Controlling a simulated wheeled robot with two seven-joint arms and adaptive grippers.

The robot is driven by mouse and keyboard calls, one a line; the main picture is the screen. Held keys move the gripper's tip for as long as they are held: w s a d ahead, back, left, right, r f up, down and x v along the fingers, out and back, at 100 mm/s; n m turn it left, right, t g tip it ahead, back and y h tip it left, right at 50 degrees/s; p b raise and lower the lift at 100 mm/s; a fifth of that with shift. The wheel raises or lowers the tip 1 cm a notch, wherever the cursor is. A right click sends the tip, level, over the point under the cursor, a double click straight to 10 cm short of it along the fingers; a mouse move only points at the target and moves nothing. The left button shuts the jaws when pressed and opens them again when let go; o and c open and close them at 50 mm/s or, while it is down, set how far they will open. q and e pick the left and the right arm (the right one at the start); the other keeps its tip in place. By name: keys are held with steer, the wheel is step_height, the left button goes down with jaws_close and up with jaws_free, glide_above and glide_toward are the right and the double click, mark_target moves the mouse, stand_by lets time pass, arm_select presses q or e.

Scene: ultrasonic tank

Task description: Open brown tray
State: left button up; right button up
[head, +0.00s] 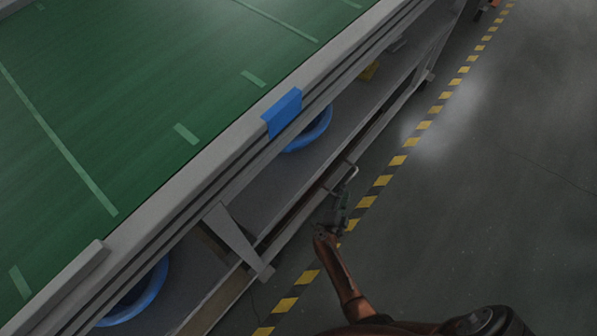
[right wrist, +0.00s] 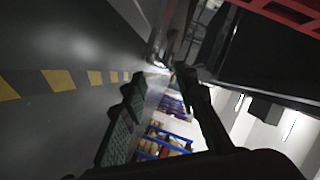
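A dark brown tray or drawer edge (head: 301,214) shows under the lower shelf of the table in the head view, with a pale metal handle (head: 351,174) on its outer side. Most of the tray is hidden under the shelf. My right gripper (head: 343,200) is just below the handle, close to it; whether it touches cannot be told. In the right wrist view my right gripper (right wrist: 163,78) has its two fingers spread apart with nothing clearly between them. My left gripper is not in view.
The green-topped table (head: 130,110) fills the left, with a blue piece (head: 283,112) on its edge. Blue round objects (head: 318,132) sit on the lower shelf (head: 262,185). A slanted grey bracket (head: 234,238) stands nearby. Open floor (head: 490,210) lies right of the yellow-black line (head: 382,181).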

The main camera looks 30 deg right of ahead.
mark_target(349, 179)
steer(key=b+x, duration=0.3)
steer(key=x, duration=0.3)
steer(key=shift+w+d+f, duration=0.15)
steer(key=shift+d+f, duration=0.1)
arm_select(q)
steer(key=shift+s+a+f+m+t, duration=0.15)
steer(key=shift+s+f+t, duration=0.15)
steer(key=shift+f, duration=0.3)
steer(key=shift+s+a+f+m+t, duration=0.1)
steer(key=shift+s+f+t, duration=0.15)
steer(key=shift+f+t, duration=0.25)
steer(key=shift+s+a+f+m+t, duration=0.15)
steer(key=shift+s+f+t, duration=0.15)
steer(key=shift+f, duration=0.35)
arm_select(e)
steer(key=shift+w+d, duration=0.4)
steer(key=shift+w, duration=0.05)
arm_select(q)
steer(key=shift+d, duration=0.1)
arm_select(e)
steer(key=shift+c, duration=0.3)
jaws_close()
